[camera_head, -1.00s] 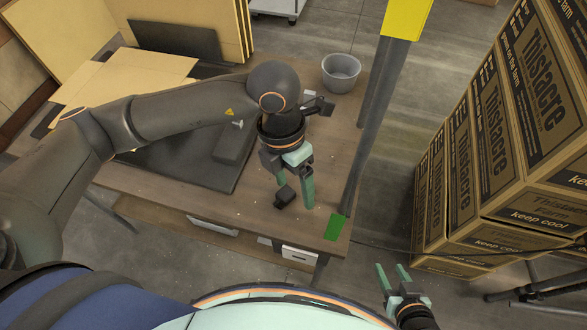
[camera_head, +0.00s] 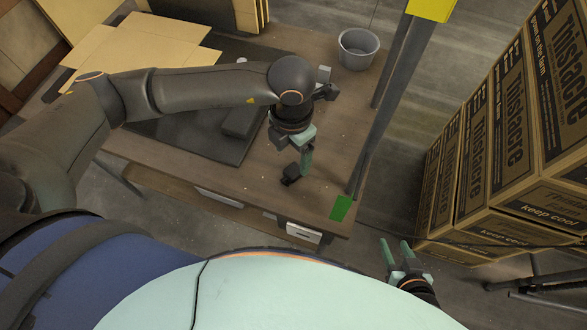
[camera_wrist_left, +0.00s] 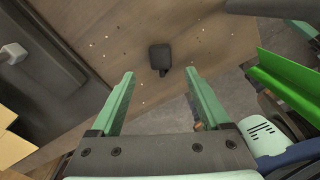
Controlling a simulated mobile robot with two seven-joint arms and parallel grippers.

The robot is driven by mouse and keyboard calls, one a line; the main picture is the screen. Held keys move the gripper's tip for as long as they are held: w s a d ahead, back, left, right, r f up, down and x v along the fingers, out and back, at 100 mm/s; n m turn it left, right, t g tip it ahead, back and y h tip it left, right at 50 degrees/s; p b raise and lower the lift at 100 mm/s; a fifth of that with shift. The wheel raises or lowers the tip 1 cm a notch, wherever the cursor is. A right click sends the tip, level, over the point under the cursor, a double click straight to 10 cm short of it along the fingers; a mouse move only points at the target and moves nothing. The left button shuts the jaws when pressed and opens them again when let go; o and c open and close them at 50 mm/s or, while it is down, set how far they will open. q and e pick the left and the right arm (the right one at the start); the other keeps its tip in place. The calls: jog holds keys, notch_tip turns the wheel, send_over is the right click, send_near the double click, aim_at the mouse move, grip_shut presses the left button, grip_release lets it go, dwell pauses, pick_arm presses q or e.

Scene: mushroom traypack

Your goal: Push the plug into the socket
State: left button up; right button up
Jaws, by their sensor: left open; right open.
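A small black block with a short stub (camera_head: 291,174), which may be the plug, lies on the wooden table near its front right corner. It also shows in the left wrist view (camera_wrist_left: 160,57), ahead of and between the fingertips, with no contact visible. My left gripper (camera_wrist_left: 160,76) is open and empty; in the head view it hangs over the table just above the block. My right gripper (camera_head: 395,242) is open and empty, off the table's front right side. I cannot identify a socket for certain. A small pale piece (camera_wrist_left: 12,53) sits on the dark mat in the wrist view.
The dark mat (camera_head: 190,138) lies left of the block, partly hidden by my left arm. Stacked cardboard boxes (camera_head: 495,150) fill the right. Crumbs dot the table.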

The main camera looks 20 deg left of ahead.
aim_at(293, 170)
pick_arm(q)
jog(key=shift+f, duration=0.55)
jog(key=shift+w+d+f+p, duration=0.1)
jog(key=shift+f+p, duration=0.05)
jog(key=shift+f, duration=1.15)
jog(key=shift+d+f+p, duration=0.1)
jog(key=shift+f+p, duration=0.05)
jog(key=shift+f, duration=1.15)
jog(key=shift+c, duration=0.3)
jog(key=shift+a, duration=0.1)
grip_shut()
